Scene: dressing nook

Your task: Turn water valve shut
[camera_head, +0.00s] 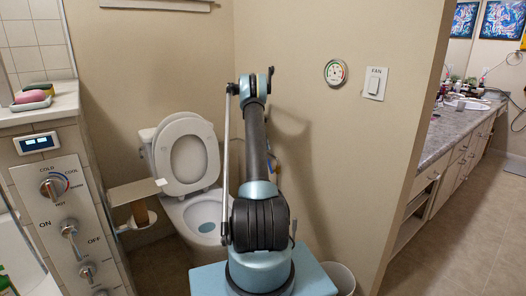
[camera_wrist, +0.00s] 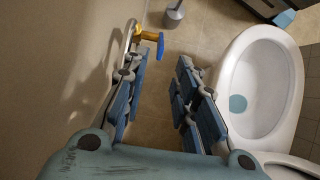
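The water valve (camera_wrist: 152,37) shows in the wrist view near the top, beside the wall at left.
The toilet (camera_head: 188,160) stands left of my arm with its lid up; its bowl (camera_wrist: 262,90) is close to the right finger. The wall (camera_wrist: 60,70) is close on the left. A toilet brush holder (camera_wrist: 174,14) stands beyond. A tiled shower panel (camera_head: 84,205) is at far left.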

